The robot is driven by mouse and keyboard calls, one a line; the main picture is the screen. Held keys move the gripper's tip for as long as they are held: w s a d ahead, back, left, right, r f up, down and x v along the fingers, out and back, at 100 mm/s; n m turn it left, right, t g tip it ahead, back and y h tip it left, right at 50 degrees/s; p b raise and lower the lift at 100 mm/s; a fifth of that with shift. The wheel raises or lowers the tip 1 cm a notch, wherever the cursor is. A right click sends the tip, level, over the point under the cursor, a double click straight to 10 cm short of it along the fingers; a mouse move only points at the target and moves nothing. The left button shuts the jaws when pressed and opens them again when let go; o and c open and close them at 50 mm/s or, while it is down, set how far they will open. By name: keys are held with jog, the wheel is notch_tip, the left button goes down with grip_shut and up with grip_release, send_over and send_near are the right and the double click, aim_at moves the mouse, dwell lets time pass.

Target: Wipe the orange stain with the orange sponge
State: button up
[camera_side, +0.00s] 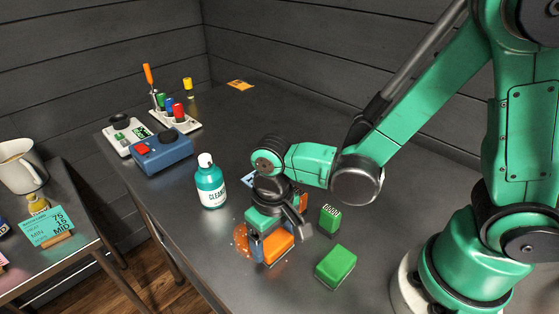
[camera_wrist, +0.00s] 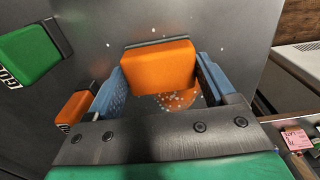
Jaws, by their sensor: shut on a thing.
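The orange sponge (camera_side: 278,244) is held between the blue fingers of my gripper (camera_side: 272,244), low over the metal table. In the wrist view the orange sponge (camera_wrist: 160,65) sits between both fingers of my gripper (camera_wrist: 160,88). The orange stain (camera_side: 241,240) shows on the table just left of the sponge in the side view. In the wrist view the stain (camera_wrist: 180,98), with pale specks, lies right by the sponge's near edge and is partly hidden by the sponge and gripper. I cannot tell whether the sponge touches the table.
A teal cleaner bottle (camera_side: 211,182) stands to the left. A blue box (camera_side: 161,152) and a white rack (camera_side: 175,121) are farther back.

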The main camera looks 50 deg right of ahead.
jog(key=shift+s, duration=0.8)
jog(key=shift+w, duration=0.85)
jog(key=shift+w+f, duration=0.1)
jog(key=shift+w, duration=0.35)
jog(key=shift+w+r, duration=0.2)
jog(key=shift+w, duration=0.15)
jog(key=shift+w+f, duration=0.15)
jog(key=shift+w, duration=3.45)
notch_tip(320, 180, up, 8)
